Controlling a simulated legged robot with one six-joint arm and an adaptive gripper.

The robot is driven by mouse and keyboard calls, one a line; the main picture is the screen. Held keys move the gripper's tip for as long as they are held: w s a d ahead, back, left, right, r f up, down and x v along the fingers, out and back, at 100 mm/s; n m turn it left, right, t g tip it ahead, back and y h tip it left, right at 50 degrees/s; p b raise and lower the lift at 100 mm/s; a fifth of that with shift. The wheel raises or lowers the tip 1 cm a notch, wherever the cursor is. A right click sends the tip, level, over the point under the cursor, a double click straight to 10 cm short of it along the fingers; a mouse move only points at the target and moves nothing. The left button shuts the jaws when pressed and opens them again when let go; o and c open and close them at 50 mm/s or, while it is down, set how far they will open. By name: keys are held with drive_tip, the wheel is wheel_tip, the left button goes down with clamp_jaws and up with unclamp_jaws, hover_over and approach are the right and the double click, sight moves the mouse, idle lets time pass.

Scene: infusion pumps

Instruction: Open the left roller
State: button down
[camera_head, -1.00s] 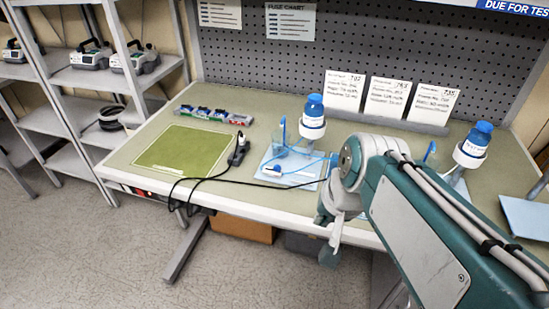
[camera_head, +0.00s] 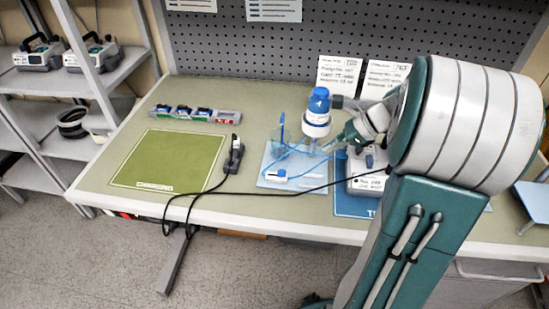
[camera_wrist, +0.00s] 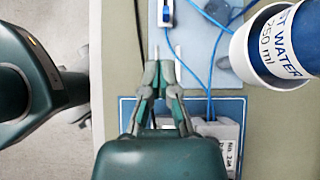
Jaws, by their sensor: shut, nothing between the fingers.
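The left roller clamp (camera_head: 278,175), a small white and blue piece on thin blue tubing, lies on the light blue mat (camera_head: 262,181) at the bench front. It also shows in the wrist view (camera_wrist: 166,13), at the top edge and partly cut off. My gripper (camera_head: 331,147) is over the bench, right of the clamp and below the blue-capped bottle. In the wrist view my gripper (camera_wrist: 159,66) is shut and empty, its tips short of the clamp and apart from it.
A pump (camera_head: 367,180) sits on a dark blue mat (camera_head: 347,205), partly hidden by my arm. A black cable crosses the bench front. The green charging mat (camera_head: 166,158) is bare.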

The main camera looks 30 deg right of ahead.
sight(285, 171)
drive_tip(key=shift+w+d+f+m, duration=0.15)
drive_tip(key=shift+d+m, duration=0.15)
drive_tip(key=shift+d, duration=0.4)
drive_tip(key=x, duration=1.4)
drive_tip(key=shift+w+a, duration=0.1)
drive_tip(key=shift+a, duration=0.05)
